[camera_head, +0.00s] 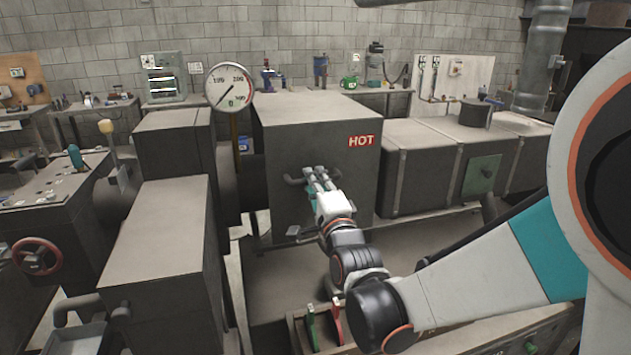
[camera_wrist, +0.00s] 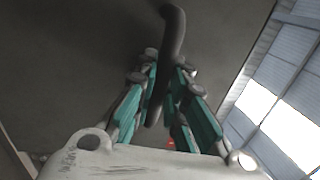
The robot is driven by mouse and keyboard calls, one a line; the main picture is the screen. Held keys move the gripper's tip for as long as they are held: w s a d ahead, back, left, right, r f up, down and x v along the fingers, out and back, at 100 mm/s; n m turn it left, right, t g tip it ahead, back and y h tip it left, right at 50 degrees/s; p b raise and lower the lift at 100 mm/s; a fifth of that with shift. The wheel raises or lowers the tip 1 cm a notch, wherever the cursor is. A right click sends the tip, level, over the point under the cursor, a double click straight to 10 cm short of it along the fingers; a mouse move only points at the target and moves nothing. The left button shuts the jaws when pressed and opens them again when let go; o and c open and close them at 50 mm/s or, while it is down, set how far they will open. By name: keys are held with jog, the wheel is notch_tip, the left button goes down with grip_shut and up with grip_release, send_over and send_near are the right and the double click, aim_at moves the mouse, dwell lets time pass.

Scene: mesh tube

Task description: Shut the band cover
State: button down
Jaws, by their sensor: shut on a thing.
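A large dark metal box (camera_head: 290,135) with a red HOT label (camera_head: 361,141) stands in the middle of the head view. It has a dark bar handle (camera_head: 292,180) low on its front face. My gripper (camera_head: 319,178) is at that face, with its fingers closed around the handle. In the wrist view the curved handle (camera_wrist: 174,30) runs between the teal fingers of my gripper (camera_wrist: 168,85). The fingers hide part of the handle. No part is marked as the band cover, and I cannot tell for certain whether this box is it.
A round dial gauge (camera_head: 230,87) stands left of the box. A lower dark cabinet (camera_head: 165,235) is at front left, near a red handwheel (camera_head: 36,256). Long housings (camera_head: 420,160) extend right. A tray with red and green pieces (camera_head: 322,325) lies below my arm.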

jog(key=shift+s+a+f, duration=0.1)
jog(key=shift+a, duration=0.05)
jog(key=c, duration=1.6)
grip_release()
jog(key=shift+a, duration=0.25)
jog(key=shift+d, duration=0.1)
jog(key=v, duration=0.7)
jog(key=shift+s, duration=0.3)
jog(key=shift+d, duration=0.15)
